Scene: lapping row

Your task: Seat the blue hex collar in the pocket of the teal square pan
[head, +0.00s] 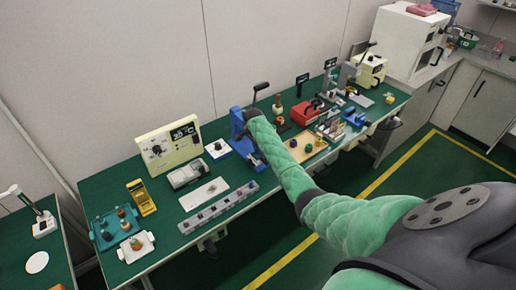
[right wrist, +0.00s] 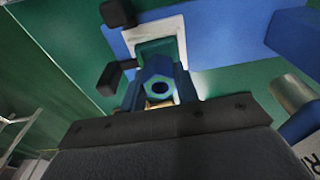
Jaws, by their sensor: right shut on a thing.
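My right gripper (right wrist: 159,88) is shut on the blue hex collar (right wrist: 148,72), which has a green-edged face and a dark round hole. The collar sits between the two fingers in the right wrist view. Just beyond it is a teal square piece (right wrist: 150,47), which looks like the pan, inside a white square border. I cannot tell whether the collar touches it, and its pocket is hidden. In the head view my right gripper (head: 249,114) is beside a blue upright stand at the bench's back; the collar cannot be made out there. My left gripper is not in view.
The white border lies on a blue plate (right wrist: 222,28). Dark blocks (right wrist: 110,78) stand close left of the fingers. In the head view a pale meter (head: 168,146), a grey slotted rail (head: 218,207) and a teal tray (head: 98,238) lie left of my arm.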

